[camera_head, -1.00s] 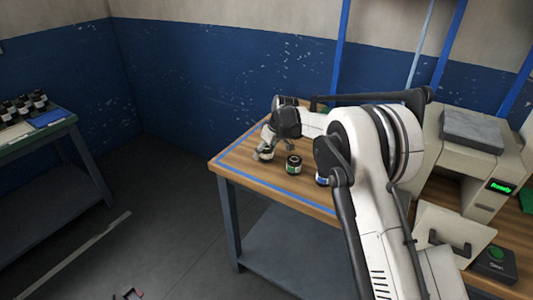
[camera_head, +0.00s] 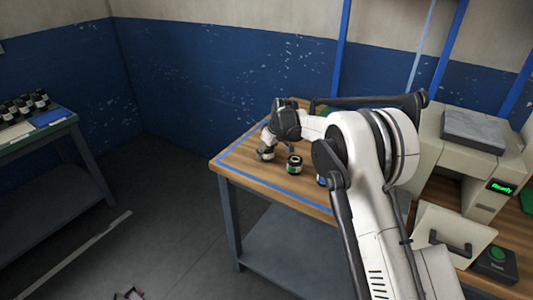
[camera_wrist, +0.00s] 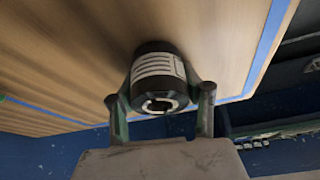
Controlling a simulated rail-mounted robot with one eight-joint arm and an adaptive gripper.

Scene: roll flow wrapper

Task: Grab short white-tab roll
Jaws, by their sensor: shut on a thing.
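A short black roll with a white label (camera_wrist: 155,68) is between the two fingers of my gripper (camera_wrist: 160,100) in the wrist view. The fingers touch it on both sides, and my gripper is shut on it. The roll is at or close above the wooden tabletop; I cannot tell whether it touches. In the head view my gripper (camera_head: 266,153) is over the left part of the wooden table (camera_head: 245,158), and the held roll is partly hidden by it.
A dark roll with a pale band (camera_head: 294,164) stands just right of my gripper. A blue-marked roll (camera_head: 321,180) is partly hidden by my arm. The machine with a "Ready" display (camera_head: 502,187) is at the right. A side table (camera_head: 62,130) with several dark bottles is far left.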

